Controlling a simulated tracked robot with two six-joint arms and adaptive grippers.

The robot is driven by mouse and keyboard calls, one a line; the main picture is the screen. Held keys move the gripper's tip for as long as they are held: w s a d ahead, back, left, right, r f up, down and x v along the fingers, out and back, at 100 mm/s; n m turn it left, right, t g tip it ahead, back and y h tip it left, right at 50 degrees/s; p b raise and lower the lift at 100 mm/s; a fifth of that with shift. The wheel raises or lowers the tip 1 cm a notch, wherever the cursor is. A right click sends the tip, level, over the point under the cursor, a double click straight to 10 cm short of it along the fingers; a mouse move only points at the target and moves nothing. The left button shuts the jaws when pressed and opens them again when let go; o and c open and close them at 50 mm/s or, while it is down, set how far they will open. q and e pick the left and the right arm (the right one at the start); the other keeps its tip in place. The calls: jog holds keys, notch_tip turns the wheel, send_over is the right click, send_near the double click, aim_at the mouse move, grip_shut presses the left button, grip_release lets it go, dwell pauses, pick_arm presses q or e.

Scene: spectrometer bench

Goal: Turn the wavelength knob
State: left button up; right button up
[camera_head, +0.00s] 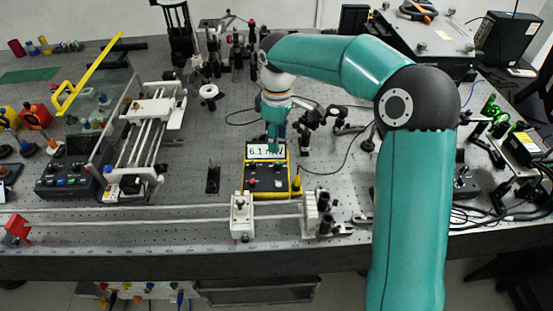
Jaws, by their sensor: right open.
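A yellow-edged meter box (266,194) stands on the bench near the centre, with a lit display (257,150) reading about 6.1. Its dark panel carries several small knobs or buttons, one of them red (278,183); I cannot tell which is the wavelength knob. My right gripper (276,143) points down at the display end of the box and covers part of the display. Its jaws are open, but they are small here and I cannot tell whether they touch anything. My left gripper is not in view.
A white rail carriage (241,215) and rail lie just in front of the meter. Optic mounts (310,120) stand close right of the gripper. A white-rod stage (150,125) and a dark control box (68,178) are on the left. Bare bench shows left of the meter.

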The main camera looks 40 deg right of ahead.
aim_at(278, 162)
notch_tip(278, 162, down, 9)
jog(key=shift+d+r+p, duration=0.1)
jog(key=shift+r+p, duration=0.05)
jog(key=shift+p, duration=0.3)
grip_shut()
jog(key=shift+a, duration=0.3)
jog(key=shift+d, duration=0.3)
